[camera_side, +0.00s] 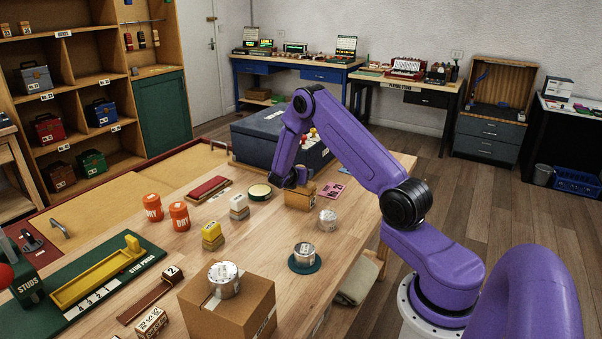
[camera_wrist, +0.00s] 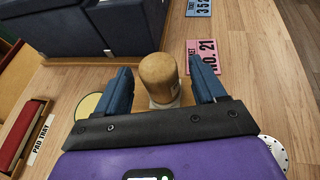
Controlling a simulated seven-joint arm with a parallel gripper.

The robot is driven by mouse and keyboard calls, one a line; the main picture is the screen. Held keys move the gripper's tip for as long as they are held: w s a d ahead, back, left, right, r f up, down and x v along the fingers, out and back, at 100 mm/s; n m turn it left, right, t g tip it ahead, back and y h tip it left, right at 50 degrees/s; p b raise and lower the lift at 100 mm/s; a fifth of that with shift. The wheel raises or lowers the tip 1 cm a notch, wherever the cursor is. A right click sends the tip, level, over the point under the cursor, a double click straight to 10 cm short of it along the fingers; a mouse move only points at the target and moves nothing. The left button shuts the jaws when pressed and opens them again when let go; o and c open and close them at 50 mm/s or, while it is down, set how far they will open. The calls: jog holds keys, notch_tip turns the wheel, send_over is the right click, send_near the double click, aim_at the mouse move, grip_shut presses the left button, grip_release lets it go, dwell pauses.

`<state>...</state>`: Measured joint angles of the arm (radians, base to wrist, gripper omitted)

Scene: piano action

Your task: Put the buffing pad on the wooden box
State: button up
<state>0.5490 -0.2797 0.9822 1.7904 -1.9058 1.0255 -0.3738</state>
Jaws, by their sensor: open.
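A small tan wooden box (camera_side: 300,197) stands on the table beneath my gripper (camera_side: 293,181). In the wrist view, a tan round-topped piece (camera_wrist: 158,78) shows between the open fingers of my gripper (camera_wrist: 162,88), with a gap on both sides. I cannot tell whether it is the buffing pad or part of the box. A round cream pad with a dark green rim (camera_side: 259,191) lies left of the box; it also shows in the wrist view (camera_wrist: 88,105). Which piece is the buffing pad is unclear. The fingertips are partly hidden in the side view.
A dark blue case (camera_side: 262,137) stands close behind. A red tray (camera_side: 207,189) lies to the left, beside a "PAD TRAY" label (camera_wrist: 41,139). Orange jars (camera_side: 179,216) stand further left.

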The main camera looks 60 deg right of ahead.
jog(key=s+a+r+m+y, duration=0.2)
jog(key=s+a+r, duration=0.15)
jog(key=a, duration=0.55)
jog(key=s+a+r+m+y, duration=0.1)
jog(key=s+a+r+m, duration=0.15)
jog(key=s+a, duration=0.45)
jog(key=s+a+r+m+y, duration=0.15)
jog(key=a+r, duration=0.25)
jog(key=a, duration=0.7)
jog(key=s+a+r+m+g+y, duration=0.1)
jog(key=s+a+y, duration=0.3)
jog(key=s, duration=0.8)
jog(key=s+a+r+m+g+y, duration=0.1)
jog(key=s+a+r+g+y, duration=0.1)
jog(key=s+a+y, duration=0.3)
jog(key=s+a, duration=0.4)
jog(key=s, duration=0.3)
